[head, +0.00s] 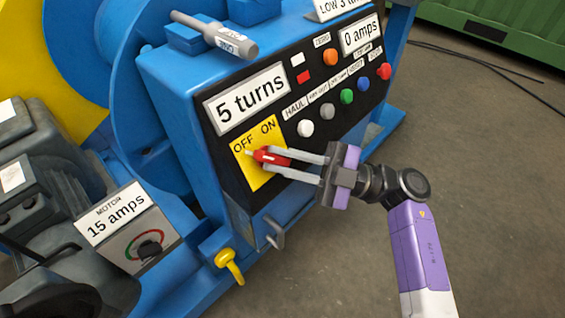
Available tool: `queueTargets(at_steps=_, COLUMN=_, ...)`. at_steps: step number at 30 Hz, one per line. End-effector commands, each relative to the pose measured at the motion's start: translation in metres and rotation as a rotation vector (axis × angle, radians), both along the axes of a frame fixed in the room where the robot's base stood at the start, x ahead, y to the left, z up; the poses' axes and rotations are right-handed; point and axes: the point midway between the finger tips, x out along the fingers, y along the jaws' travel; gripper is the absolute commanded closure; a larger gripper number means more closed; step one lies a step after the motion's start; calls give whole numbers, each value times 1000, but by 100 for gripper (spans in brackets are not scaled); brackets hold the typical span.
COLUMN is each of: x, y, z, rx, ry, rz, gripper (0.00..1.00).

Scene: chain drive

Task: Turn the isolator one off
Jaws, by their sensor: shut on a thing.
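The isolator is a red rotary handle (268,156) on a yellow plate (243,159) marked OFF at the left and ON at the right. It sits at the lower left of the black panel in the head view. My gripper (280,164) comes in from the right, with its two long grey fingers shut on the red handle. The handle's pale tip points left, towards the OFF side. The fingers hide part of the handle and of the plate's lower right.
Above the plate is a "5 turns" display (250,97). Coloured buttons, among them a white one (305,128) and a green one (347,96), lie to the right. A yellow hook-like lever (229,265) and a motor box (135,232) are below.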

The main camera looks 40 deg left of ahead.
Motion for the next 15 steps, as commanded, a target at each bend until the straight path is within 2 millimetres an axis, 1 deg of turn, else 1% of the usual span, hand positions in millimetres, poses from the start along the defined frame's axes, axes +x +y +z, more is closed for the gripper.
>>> queueTargets(at_steps=12, x=-2, y=-1, z=0, rx=1, ry=-8, rz=9, gripper=100)
queueTargets(at_steps=13, x=-2, y=-1, z=0, rx=1, ry=-8, rz=9, gripper=80)
queueTargets(at_steps=15, x=-1, y=0, z=1, rx=1, ry=-8, rz=9, gripper=66)
